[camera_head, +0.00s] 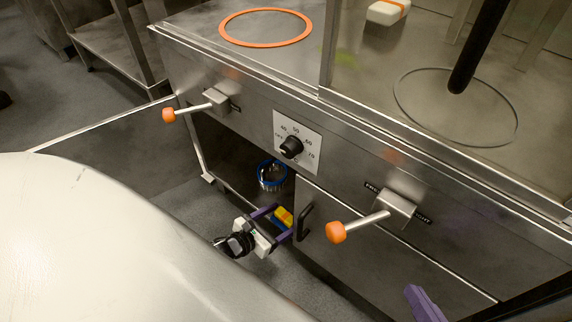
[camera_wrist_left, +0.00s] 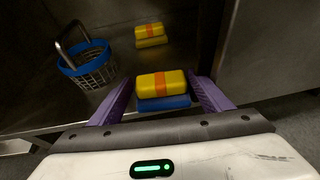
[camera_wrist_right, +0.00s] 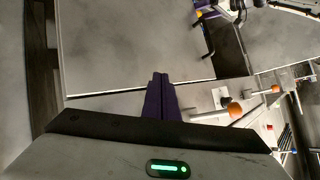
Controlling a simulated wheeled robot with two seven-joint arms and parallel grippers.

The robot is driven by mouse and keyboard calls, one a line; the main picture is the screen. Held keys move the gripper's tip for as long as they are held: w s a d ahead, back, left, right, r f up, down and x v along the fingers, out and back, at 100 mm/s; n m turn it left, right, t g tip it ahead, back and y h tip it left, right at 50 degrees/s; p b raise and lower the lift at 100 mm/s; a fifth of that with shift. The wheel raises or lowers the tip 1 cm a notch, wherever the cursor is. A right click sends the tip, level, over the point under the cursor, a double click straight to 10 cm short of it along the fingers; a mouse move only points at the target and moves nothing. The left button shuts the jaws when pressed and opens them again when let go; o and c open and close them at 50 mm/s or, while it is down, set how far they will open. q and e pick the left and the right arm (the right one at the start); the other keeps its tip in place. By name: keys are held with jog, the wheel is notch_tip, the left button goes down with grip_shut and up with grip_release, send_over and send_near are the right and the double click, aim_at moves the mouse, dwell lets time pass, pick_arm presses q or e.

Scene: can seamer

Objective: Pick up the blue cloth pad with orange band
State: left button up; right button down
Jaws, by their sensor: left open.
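In the left wrist view a blue pad (camera_wrist_left: 165,103) lies under a yellow pad with an orange band (camera_wrist_left: 160,84). The yellow one covers most of the blue one, and no band shows on its visible part. My left gripper (camera_wrist_left: 159,90) is open, with its purple fingers on either side of the stack. In the head view the left gripper (camera_head: 284,219) is low in front of the cabinet opening, with the yellow pad (camera_head: 285,214) between its fingers. My right gripper (camera_wrist_right: 160,80) has its fingers together and appears empty, away from the pads.
A wire basket with a blue rim (camera_wrist_left: 85,72) stands left of the pads. Another yellow shape (camera_wrist_left: 150,36) behind them may be a reflection. A cabinet door with a black handle (camera_head: 304,222) and orange-tipped levers (camera_head: 336,232) are close by. A white pad with an orange band (camera_head: 388,12) lies on top.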

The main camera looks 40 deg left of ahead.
pick_arm(q)
jog(key=c, duration=0.8)
